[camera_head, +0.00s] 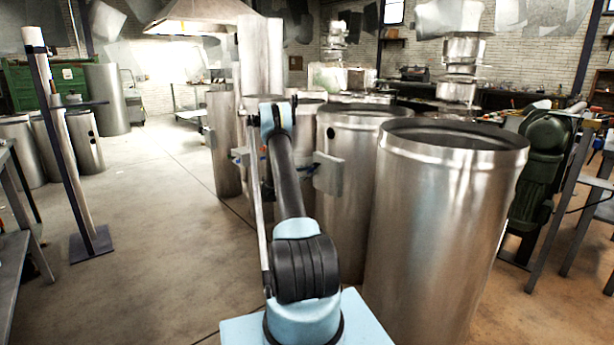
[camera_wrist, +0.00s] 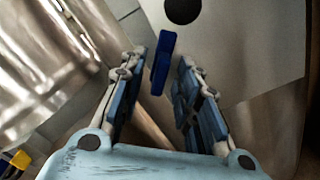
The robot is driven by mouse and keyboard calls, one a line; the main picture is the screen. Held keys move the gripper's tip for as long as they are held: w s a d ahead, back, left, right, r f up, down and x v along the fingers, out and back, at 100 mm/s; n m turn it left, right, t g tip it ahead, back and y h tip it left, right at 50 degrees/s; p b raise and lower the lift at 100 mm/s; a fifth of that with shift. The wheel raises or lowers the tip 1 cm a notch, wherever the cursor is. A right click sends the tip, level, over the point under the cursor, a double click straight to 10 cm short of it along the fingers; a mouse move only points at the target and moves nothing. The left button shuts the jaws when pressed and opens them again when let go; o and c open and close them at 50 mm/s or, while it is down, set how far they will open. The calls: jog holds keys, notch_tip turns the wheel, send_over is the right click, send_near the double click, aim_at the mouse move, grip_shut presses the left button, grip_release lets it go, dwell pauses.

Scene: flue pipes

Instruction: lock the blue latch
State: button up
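The blue latch (camera_wrist: 161,62) is a small dark blue bar in the wrist view. It stands nearly upright, slightly tilted, against a pale grey metal panel (camera_wrist: 232,48) with a black round spot (camera_wrist: 183,9) above it. My gripper (camera_wrist: 157,68) is open, with one finger left of the latch and one right of it. The latch shows between the fingertips, with a visible gap on the left and a smaller one on the right. I cannot tell whether it touches the right finger. In the head view my arm hides the gripper and I cannot make out the latch surely.
Large steel flue pipes (camera_head: 432,240) stand close on the right of my arm, with more behind. A small grey plate (camera_head: 329,174) sticks out beside my arm. A post on a base (camera_head: 92,246) stands at the left. The concrete floor (camera_head: 165,220) between is clear.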

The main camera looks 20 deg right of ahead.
grip_shut()
jog(key=shift+s+f+m, duration=0.15)
jog(key=shift+f+m, duration=0.05)
jog(key=shift+m, duration=2.2)
jog(key=shift+s+f+m, duration=0.1)
jog(key=shift+f+m, duration=0.05)
jog(key=shift+m, duration=2.25)
jog(key=shift+d, duration=0.1)
jog(key=shift+c, duration=0.5)
grip_release()
jog(key=shift+o, duration=0.5)
